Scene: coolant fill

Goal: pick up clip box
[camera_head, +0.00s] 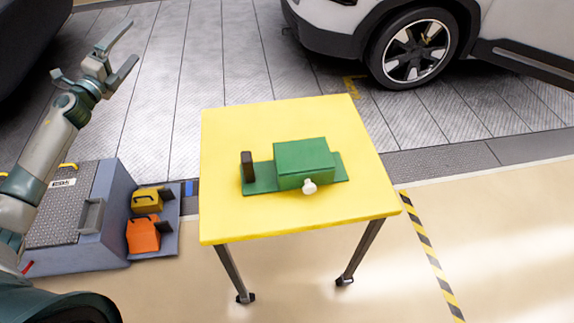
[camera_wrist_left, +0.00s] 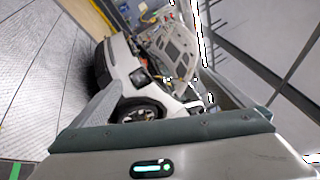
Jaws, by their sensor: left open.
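The only box on the table is a green box (camera_head: 304,163), which I take for the clip box. It sits on a flat green base plate with a dark upright block at its left end and a white knob at its front. My left gripper (camera_head: 133,40) is open and empty, raised at the upper left, well away from the box. In the left wrist view its two fingers (camera_wrist_left: 160,76) stand wide apart with nothing between them, and the box does not show there. My right gripper is in neither view.
The yellow table (camera_head: 230,215) has bare top all around the green plate. A grey cabinet (camera_head: 95,215) stands left of it, with a yellow item (camera_head: 147,199) and an orange item (camera_head: 143,235) on its side shelf. A white car (camera_head: 345,25) is behind.

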